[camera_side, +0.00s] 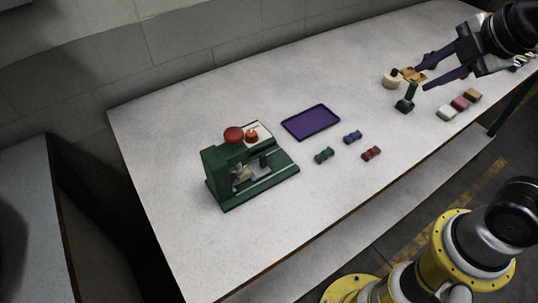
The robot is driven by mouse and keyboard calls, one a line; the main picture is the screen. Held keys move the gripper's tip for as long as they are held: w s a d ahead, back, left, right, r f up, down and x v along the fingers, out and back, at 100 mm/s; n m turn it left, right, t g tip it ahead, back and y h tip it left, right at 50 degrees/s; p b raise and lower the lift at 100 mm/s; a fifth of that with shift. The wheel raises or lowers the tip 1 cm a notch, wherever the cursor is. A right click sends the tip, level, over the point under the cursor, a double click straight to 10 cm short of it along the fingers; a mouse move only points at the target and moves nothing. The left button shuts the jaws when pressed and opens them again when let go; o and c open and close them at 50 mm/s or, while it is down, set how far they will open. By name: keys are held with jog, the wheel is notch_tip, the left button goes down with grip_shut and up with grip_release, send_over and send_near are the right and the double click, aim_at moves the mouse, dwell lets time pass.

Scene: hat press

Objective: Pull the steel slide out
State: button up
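A green hat press (240,172) stands on the left part of the white table, with a red knob (233,135) on top. A small grey steel piece, which looks like the slide (258,171), shows low on its front; how far it sits in or out is too small to tell. My gripper (421,74) is high at the upper right, far from the press. Its two purple fingers are spread apart and nothing is visibly held between them.
A purple tray (293,132) lies behind small toy cars, green (324,155), blue (352,137) and red (371,153). A green stand (406,101), a cream round object (391,80) and coloured blocks (460,103) sit below my gripper. Table between press and front edge is clear.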

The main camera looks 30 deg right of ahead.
jog(key=w+a+n, duration=0.3)
jog(key=w+n, duration=0.3)
jog(key=n, duration=0.1)
jog(key=n+g, duration=0.2)
jog(key=n, duration=1.1)
send_over(263, 155)
jog(key=s, duration=0.5)
notch_tip(263, 155, down, 12)
jog(key=shift+y, duration=0.4)
jog(key=x, duration=1.3)
jog(key=shift+s+f, duration=0.1)
grip_shut()
